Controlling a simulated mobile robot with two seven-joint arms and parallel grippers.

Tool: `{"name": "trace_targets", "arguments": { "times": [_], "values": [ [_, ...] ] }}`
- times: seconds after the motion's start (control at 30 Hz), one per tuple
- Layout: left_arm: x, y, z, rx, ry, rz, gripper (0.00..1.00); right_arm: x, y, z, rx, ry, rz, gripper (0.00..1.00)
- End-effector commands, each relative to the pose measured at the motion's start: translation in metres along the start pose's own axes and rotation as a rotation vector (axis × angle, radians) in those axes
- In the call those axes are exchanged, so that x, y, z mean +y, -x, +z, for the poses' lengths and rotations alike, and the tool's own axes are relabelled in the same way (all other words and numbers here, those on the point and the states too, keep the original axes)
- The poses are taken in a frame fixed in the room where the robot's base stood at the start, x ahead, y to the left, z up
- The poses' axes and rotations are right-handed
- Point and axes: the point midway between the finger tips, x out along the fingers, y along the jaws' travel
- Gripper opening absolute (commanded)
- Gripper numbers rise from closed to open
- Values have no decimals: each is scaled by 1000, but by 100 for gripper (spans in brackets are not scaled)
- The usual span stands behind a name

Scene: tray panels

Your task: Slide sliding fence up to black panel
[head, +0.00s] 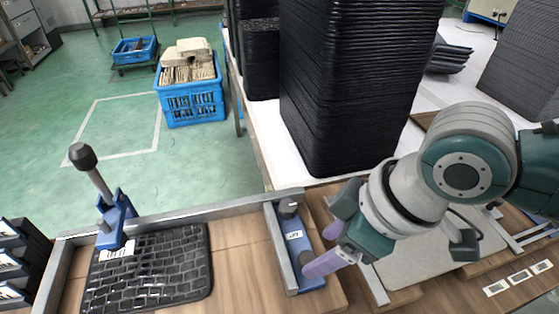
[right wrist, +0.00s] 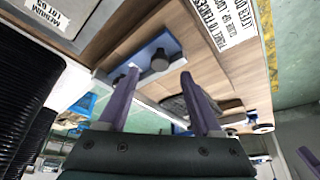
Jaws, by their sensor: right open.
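The sliding fence (head: 279,250) is a grey metal bar joined to a blue block (head: 305,249) with a black knob (head: 288,207). The black panel (head: 155,268), with a brick-like pattern, lies flat on the wooden bench to the left of the fence; bare wood shows between them. My right gripper (head: 335,235) is open, its purple fingers just right of the blue block. In the right wrist view, the knob (right wrist: 160,60) on the blue block appears between the open fingertips (right wrist: 159,74), apart from them.
A blue lever clamp (head: 115,220) with a black ball handle stands at the panel's back left corner. A rail (head: 185,217) runs along the back of the panel. A tall stack of black trays (head: 345,90) stands behind the fence. Dark trays (head: 15,262) sit at the left edge.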

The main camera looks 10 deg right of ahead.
Motion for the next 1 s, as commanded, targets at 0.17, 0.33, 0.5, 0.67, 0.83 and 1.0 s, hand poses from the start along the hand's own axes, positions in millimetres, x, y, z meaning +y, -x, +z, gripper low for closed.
{"name": "trace_targets", "arguments": {
  "times": [0.17,0.33,0.5,0.67,0.83,1.0],
  "values": [
    [0,-12,4,0,0,0,0,0,-31,0,1,-1,0,66],
    [1,-15,5,0,0,0,0,0,-42,0,2,1,1,66],
    [1,-14,5,0,0,0,0,0,-43,0,1,1,1,66],
    [1,-14,5,0,0,0,0,0,-43,0,1,1,1,61],
    [1,-14,5,0,0,0,0,0,-43,0,1,1,1,41],
    [0,-14,5,0,0,0,0,0,-43,0,1,0,1,22]
  ]
}}
